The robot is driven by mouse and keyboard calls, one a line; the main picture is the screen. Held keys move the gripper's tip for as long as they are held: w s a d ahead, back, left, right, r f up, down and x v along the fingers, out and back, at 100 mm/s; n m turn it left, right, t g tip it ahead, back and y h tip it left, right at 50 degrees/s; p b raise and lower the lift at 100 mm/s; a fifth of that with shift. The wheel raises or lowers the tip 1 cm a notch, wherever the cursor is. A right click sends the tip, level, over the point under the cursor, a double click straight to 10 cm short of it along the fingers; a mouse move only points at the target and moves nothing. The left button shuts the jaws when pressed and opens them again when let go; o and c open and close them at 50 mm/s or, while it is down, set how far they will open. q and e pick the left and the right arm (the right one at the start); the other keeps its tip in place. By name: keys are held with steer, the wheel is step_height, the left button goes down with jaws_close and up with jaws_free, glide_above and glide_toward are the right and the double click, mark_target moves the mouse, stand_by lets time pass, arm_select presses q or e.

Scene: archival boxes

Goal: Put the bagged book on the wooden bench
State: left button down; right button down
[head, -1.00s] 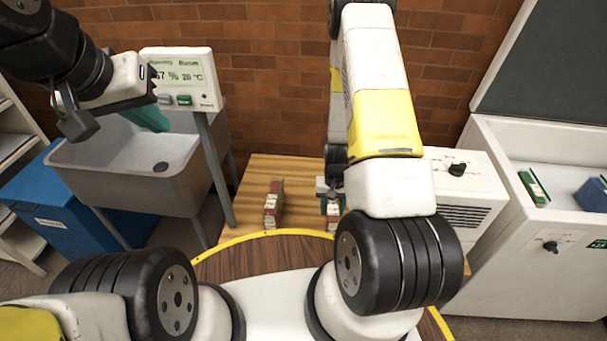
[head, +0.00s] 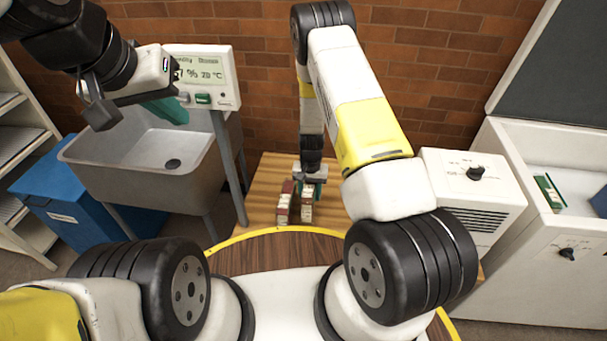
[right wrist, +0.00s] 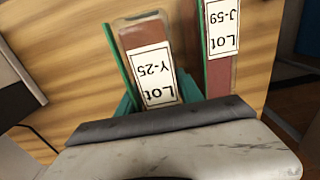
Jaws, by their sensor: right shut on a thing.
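The book labelled Lot Y-25 (right wrist: 141,38), with a clear glossy rim like a bag, stands upright between the teal fingers of my right gripper (right wrist: 158,98). In the head view, the right gripper (head: 309,187) is shut on this book (head: 307,210) at the pale wooden bench (head: 265,177). A reddish book labelled Lot J-59 (right wrist: 221,75) stands close beside it on the bench, and in the head view this book (head: 284,208) is just to the left. Whether the held book touches the bench is unclear. My left gripper (head: 172,110) hangs by the sink; its jaw gap is hidden.
A grey sink (head: 95,165) and a display on a post (head: 205,75) stand to the left, near a blue bin (head: 60,213). A white machine (head: 470,190) is right of the bench. An open white chest (head: 510,255) at the far right holds a green book (head: 549,193).

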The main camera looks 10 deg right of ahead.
steer(key=shift+w+a+f, duration=0.15)
steer(key=shift+f, duration=1.6)
steer(key=shift+f, duration=0.1)
steer(key=c, duration=1)
jaws_free()
steer(key=shift+c, duration=0.2)
